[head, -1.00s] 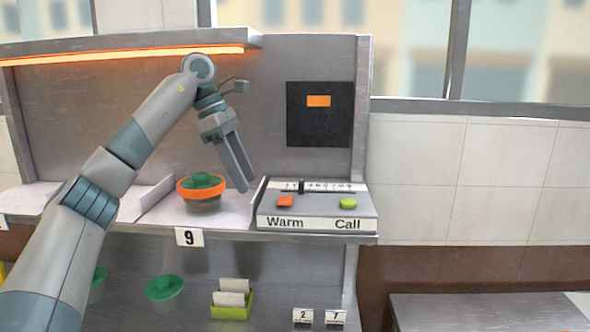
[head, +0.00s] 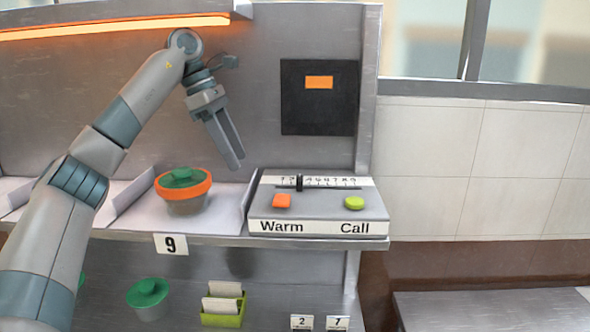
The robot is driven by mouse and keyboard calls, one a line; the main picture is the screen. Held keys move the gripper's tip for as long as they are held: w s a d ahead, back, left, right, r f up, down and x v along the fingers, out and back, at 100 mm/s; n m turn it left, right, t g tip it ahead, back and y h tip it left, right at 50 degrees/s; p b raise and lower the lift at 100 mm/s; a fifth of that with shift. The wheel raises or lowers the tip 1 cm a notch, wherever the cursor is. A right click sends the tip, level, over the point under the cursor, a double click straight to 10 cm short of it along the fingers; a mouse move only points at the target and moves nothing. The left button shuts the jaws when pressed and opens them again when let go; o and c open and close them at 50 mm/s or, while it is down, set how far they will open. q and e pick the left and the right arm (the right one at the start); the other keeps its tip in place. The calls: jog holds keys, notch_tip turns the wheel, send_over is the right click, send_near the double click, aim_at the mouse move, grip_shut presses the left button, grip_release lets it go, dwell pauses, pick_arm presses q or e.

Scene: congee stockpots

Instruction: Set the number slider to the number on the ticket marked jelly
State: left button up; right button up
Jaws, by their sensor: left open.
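The number slider is a black knob (head: 299,183) on a numbered scale along the top of the grey control box (head: 320,208). It stands toward the left end, by about 3; the exact mark is too small to tell. Two small white tickets show on the lower level, one with 2 (head: 301,322) and one with 7 (head: 338,323). The small print under their numbers cannot be read. My left gripper (head: 236,165) is open and empty, pointing down, left of the box and above the shelf, apart from the slider. My right gripper is not in view.
An orange button (head: 282,201) marked Warm and a green button (head: 354,203) marked Call sit on the box. An orange-rimmed pot with a green lid (head: 183,190) stands left of it, behind a 9 label (head: 171,245). A green holder with cards (head: 223,311) is below.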

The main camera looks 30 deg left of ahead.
pick_arm(q)
jog(key=shift+d, duration=0.25)
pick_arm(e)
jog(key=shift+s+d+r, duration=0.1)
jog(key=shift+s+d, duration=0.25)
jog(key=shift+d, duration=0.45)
pick_arm(q)
jog(key=p, duration=0.5)
send_near(299, 177)
jog(key=x, duration=0.2)
jog(key=shift+f, duration=0.45)
jog(key=p+x, duration=0.1)
jog(key=x, duration=0.3)
jog(key=shift+w+d+f+p, duration=0.1)
jog(key=shift+d+f+p, duration=0.15)
jog(key=shift+p, duration=0.1)
jog(key=shift+d+f, duration=0.2)
jog(key=shift+f, duration=0.25)
jog(key=shift+w, duration=0.1)
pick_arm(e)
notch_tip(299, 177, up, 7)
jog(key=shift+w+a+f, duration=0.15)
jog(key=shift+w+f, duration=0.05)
